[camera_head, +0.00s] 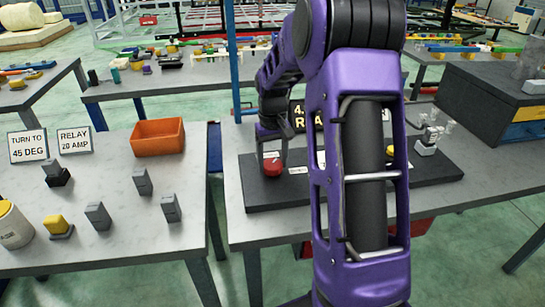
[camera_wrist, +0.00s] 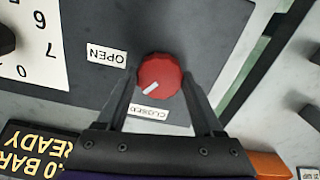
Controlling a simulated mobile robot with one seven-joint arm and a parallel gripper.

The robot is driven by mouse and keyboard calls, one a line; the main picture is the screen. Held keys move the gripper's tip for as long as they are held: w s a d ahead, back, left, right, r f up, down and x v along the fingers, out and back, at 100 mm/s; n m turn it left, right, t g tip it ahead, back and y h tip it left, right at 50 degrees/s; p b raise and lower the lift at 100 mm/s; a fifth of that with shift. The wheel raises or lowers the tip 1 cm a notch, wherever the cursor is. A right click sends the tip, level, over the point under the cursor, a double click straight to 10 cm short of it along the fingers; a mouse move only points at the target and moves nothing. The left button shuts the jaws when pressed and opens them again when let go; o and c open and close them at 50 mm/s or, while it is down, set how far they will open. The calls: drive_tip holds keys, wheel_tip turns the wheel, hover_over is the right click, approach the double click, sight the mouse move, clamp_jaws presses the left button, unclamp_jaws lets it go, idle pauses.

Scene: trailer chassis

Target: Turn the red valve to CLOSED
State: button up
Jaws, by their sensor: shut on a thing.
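The red valve (camera_wrist: 160,72) is a round ridged knob with a white pointer mark on the dark panel (camera_wrist: 90,20). Its pointer points down-left in the wrist view, between the OPEN label (camera_wrist: 106,57) at left and the CLOSED label (camera_wrist: 148,112) below. The fingers of my gripper (camera_wrist: 159,80) are on either side of the knob, shut on it. In the camera_head view the red valve (camera_head: 271,168) sits at the panel's left end, under my gripper (camera_head: 271,155). My arm hides the panel's middle there.
A dial gauge (camera_wrist: 25,45) and a black "READY" sign (camera_wrist: 35,148) are beside the knob. In the camera_head view, an orange bin (camera_head: 158,136), "TURN TO 45 DEG" card (camera_head: 28,146) and several blocks are on the left table (camera_head: 90,190). A dark cabinet (camera_head: 490,95) stands at right.

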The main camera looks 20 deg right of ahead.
sight(272, 164)
drive_tip(key=n+p, duration=0.1)
drive_tip(key=n, duration=0.3)
drive_tip(key=shift+r+p, duration=0.1)
drive_tip(key=shift+p, duration=0.2)
drive_tip(key=shift+n+p, duration=0.45)
drive_tip(key=shift+n, duration=1.05)
drive_tip(key=o, duration=1.4)
wheel_tip(272, 164, up, 17)
drive_tip(key=shift+r+p, duration=0.15)
drive_tip(key=shift+p, duration=0.3)
drive_tip(key=shift+a, duration=0.1)
